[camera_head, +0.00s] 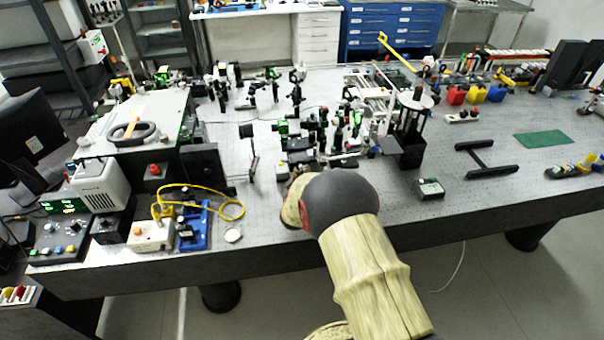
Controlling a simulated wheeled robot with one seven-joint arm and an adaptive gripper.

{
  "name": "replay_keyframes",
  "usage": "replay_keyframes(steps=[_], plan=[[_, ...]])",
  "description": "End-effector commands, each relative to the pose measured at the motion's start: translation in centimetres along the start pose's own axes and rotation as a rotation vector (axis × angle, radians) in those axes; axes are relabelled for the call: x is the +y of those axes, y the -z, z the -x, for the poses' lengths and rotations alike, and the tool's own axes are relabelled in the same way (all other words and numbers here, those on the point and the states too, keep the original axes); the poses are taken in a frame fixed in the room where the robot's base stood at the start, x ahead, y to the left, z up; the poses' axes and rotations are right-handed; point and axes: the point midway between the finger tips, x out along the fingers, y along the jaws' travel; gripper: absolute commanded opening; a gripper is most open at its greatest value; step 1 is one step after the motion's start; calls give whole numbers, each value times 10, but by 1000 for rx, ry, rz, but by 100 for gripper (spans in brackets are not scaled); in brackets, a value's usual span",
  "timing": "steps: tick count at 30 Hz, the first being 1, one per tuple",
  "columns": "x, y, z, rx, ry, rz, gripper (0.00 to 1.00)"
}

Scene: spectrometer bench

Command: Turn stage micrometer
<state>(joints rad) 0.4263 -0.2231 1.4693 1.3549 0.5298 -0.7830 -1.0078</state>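My arm reaches over the front edge of the optical table (300,248) near its middle. Its beige and grey links cover my gripper, so I cannot see the fingers or whether they hold anything. Just beyond the arm stands a dense group of black and green optical mounts (320,135), with low stage-like blocks (300,157) at their front. The stage micrometer cannot be made out; it is too small or hidden behind my arm.
At the left are a black monitor (36,125), a white box (103,183) and a yellow cable (215,190). A small box (431,188) and a black H-shaped frame (484,158) lie at right. The table front between small box and right edge is clear.

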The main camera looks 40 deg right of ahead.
Motion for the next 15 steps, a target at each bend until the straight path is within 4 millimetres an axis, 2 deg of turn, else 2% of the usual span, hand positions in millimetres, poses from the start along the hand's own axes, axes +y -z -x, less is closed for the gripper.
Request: replay_keyframes(steps=[11, 15], plan=[[0, 0, 0, 0, 0, 0, 1], [0, 0, 0, 0, 0, 0, 0]])
